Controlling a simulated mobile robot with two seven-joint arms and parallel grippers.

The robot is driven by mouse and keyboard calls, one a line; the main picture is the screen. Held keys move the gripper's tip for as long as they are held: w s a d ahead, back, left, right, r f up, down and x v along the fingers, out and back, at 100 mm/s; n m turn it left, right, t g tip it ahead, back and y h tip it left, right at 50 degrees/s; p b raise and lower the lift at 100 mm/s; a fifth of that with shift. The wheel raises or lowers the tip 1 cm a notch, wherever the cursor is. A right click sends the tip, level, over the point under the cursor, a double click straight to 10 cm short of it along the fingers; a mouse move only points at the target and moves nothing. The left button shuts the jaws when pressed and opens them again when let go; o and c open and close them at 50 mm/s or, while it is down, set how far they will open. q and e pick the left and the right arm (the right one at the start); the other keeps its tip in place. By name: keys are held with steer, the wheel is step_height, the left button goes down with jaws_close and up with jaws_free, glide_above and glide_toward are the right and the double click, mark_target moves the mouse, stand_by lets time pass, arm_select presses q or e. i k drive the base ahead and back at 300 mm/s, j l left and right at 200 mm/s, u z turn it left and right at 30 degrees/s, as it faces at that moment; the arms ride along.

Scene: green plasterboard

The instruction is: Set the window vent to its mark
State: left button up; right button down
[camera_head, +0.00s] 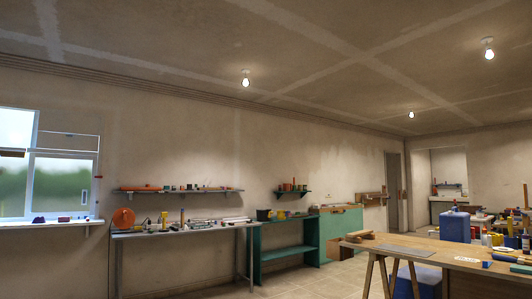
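The window (58,188) is at the far left of the view, with a blurred green and grey pane and a brighter pane (16,127) at upper left. A pale framed flap (68,143) spans its upper right part and looks like the vent. A small upright handle or plate (85,197) is at the lower right of the pane. A brown bar (12,152) shows at the left edge. I cannot make out a mark. Neither of my grippers is in view.
A white sill (40,224) with small objects runs under the window. A grey workbench (185,231) with tools and an orange round thing (123,218) stands right of it. A green shelf unit (285,252) and wooden table (430,252) stand farther right. Open floor (290,284) lies between.

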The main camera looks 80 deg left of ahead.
mark_target(45, 141)
steer(key=u, duration=4)
